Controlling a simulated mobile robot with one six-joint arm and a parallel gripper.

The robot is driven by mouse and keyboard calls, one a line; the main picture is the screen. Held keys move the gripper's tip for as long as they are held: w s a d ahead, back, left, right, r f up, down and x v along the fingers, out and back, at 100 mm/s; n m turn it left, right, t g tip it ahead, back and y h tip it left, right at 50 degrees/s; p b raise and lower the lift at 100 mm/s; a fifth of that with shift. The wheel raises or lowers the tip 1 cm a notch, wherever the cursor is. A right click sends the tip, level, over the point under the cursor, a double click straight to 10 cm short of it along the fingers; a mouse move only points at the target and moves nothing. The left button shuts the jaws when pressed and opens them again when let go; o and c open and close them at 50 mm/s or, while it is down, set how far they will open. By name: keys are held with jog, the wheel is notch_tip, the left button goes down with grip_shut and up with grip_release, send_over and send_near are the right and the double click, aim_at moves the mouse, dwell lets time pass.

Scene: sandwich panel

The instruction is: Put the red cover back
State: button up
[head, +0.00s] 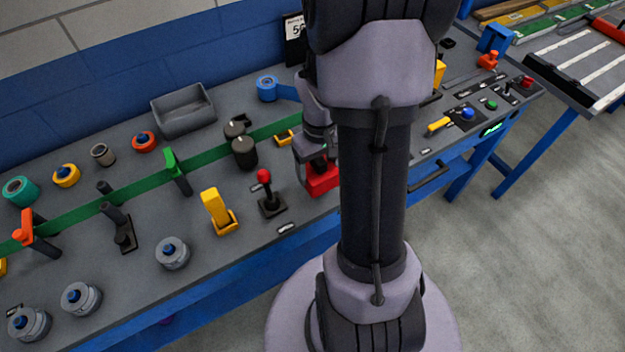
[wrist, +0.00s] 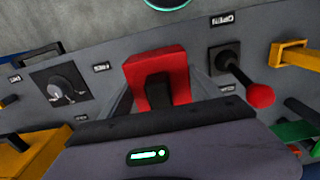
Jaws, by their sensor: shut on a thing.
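The red cover (head: 321,180) is a boxy red piece at the panel's front edge, partly hidden behind my arm in the head view. My gripper (head: 316,163) is directly above it and shut on it. In the wrist view the red cover (wrist: 152,62) sits at the middle, between the grey fingers of my gripper (wrist: 160,88), with a dark part against its near face. I cannot tell whether its underside touches the panel. What lies under it is hidden.
A red-knobbed joystick (head: 264,178) stands close to the left, with a yellow lever (head: 217,210) beyond it. A dark knob (wrist: 60,88) in a square plate is on the cover's other side. Black cylinders (head: 244,152) stand behind. The floor in front is clear.

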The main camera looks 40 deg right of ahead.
aim_at(313, 177)
jog(key=shift+w+a+f+b, duration=0.15)
jog(key=shift+f+b, duration=0.25)
jog(key=shift+f, duration=0.25)
jog(key=shift+w+a+f+b, duration=0.1)
jog(key=shift+a+f+b, duration=0.1)
jog(key=shift+f+b, duration=0.35)
jog(key=shift+w+a+f+b, duration=0.15)
jog(key=shift+f+b, duration=0.1)
jog(key=shift+f, duration=0.5)
jog(key=o, duration=1.4)
notch_tip(313, 177, up, 12)
jog(key=p, duration=0.5)
jog(key=shift+r, duration=0.25)
jog(key=a+r+t, duration=0.3)
jog(key=a+r, duration=0.7)
jog(key=a, duration=0.2)
jog(key=shift+s+a+r+m+t+y+b, duration=0.4)
jog(key=shift+s+a, duration=0.8)
jog(key=shift+a, duration=0.8)
jog(key=shift+s+a+r+m+t+y+b, duration=0.2)
jog(key=shift+s+a+r+t+b, duration=0.45)
jog(key=shift+s+a, duration=0.95)
jog(key=shift+s+a+r+m+t+y+b, duration=0.2)
jog(key=shift+s+a+t+y+b, duration=0.4)
jog(key=shift+a, duration=1.8)
